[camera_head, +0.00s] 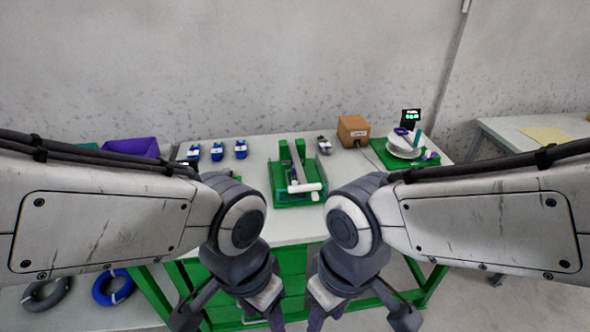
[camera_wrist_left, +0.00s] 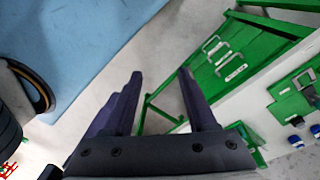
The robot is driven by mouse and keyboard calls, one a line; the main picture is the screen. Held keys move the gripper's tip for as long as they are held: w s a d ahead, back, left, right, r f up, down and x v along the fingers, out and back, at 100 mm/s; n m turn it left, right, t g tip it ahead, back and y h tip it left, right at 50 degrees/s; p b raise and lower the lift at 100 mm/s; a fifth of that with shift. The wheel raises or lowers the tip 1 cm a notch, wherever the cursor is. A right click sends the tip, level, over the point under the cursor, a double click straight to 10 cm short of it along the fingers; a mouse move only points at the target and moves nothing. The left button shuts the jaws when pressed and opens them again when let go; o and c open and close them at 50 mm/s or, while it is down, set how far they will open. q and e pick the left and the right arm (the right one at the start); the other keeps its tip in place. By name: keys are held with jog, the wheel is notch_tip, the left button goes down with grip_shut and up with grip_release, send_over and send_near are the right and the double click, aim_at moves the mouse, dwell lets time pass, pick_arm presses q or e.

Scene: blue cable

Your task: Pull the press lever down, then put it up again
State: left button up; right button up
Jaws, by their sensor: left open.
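The green press (camera_head: 284,197) stands on the white table, in the middle of the head view. Its lever (camera_head: 305,187) has a pale crossbar handle that points toward me, above the green base. I cannot tell its exact angle. My left gripper (camera_wrist_left: 160,75) is open and empty in the left wrist view, its two dark purple fingers apart over the floor. In the head view both grippers hang low in front of the table, well apart from the press. My right gripper (camera_head: 318,322) is cut off by the bottom edge, so its fingertips are hidden.
Several blue parts (camera_head: 217,152) lie left of the press. A cardboard box (camera_head: 353,130) and a green board with a white spool (camera_head: 404,147) stand to the right. A purple bin (camera_head: 132,147) is at far left. Green drawers (camera_wrist_left: 220,62) lie below the tabletop.

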pick_arm(q)
jog(key=w+d+f+n+g+h+b, duration=0.1)
jog(key=w+d+f+n+h+b, duration=0.2)
jog(key=w, duration=0.4)
jog(key=w+d+f+n+g+h+b, duration=0.2)
jog(key=w+d+n+b, duration=0.15)
jog(key=w, duration=0.25)
jog(key=w+d+f+n+g+h+b, duration=0.1)
jog(key=w+d+f+n+h+b, duration=0.25)
jog(key=w, duration=0.35)
jog(key=n+t+h+b, duration=0.6)
jog(key=t+h, duration=0.1)
jog(key=h, duration=0.1)
send_near(301, 189)
jog(key=w+d, duration=0.1)
jog(key=d, duration=0.3)
jog(key=w+d, duration=0.1)
jog(key=d, duration=0.2)
jog(key=w+d+f, duration=0.1)
jog(key=d, duration=0.3)
jog(key=shift+d, duration=0.3)
